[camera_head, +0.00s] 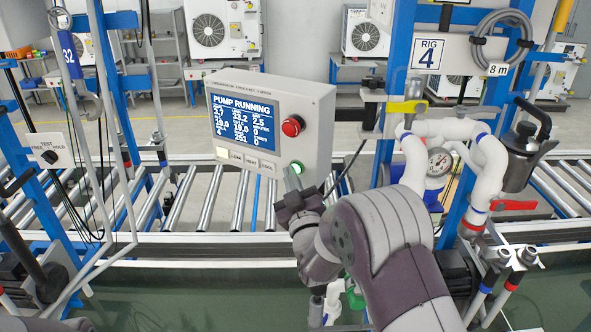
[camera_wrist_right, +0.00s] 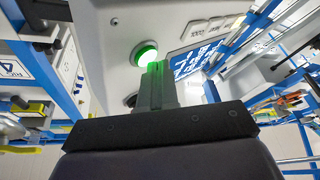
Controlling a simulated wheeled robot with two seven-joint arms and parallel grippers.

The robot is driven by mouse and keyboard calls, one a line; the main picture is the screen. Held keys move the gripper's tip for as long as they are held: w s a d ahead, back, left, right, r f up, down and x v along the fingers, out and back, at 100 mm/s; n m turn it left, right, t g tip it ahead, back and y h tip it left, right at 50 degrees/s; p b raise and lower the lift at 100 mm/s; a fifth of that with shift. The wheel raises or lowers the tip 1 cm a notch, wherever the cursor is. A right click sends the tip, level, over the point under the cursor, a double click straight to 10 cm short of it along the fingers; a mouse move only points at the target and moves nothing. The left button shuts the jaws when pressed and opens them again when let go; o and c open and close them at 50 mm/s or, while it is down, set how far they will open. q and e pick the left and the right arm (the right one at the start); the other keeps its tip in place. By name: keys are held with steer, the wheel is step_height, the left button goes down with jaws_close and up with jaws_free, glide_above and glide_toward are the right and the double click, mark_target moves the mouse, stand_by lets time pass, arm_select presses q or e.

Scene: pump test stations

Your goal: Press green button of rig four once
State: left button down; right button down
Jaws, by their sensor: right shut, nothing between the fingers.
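The control box (camera_head: 326,104) stands over the roller conveyor with its blue screen (camera_head: 243,122) reading PUMP RUNNING. A red button (camera_head: 292,126) is on its right part. The lit green button (camera_head: 297,167) is below the red one, and it also shows glowing in the right wrist view (camera_wrist_right: 146,54). My right gripper (camera_head: 291,180) is shut and empty, its fingertips at the green button's lower edge; in the right wrist view the fingertips (camera_wrist_right: 156,72) overlap the button. I cannot tell whether they touch it. The RIG 4 sign (camera_head: 427,55) hangs right of the box. My left gripper is not in view.
White pipes with a gauge (camera_head: 439,161) and a red-handled valve (camera_head: 513,205) stand close right of my right arm. A grey canister (camera_head: 521,157) hangs farther right. A TEST switch plate (camera_head: 51,151) is at the left. Conveyor rollers (camera_head: 205,200) run below the box.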

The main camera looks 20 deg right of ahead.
steer(key=shift+s+a, duration=0.3)
steer(key=shift+s, duration=0.05)
steer(key=s+a, duration=0.1)
steer(key=a, duration=0.1)
steer(key=s+a+b, duration=0.1)
steer(key=s, duration=0.1)
steer(key=shift+s+a, duration=0.2)
steer(key=shift+a, duration=0.15)
stand_by(0.7)
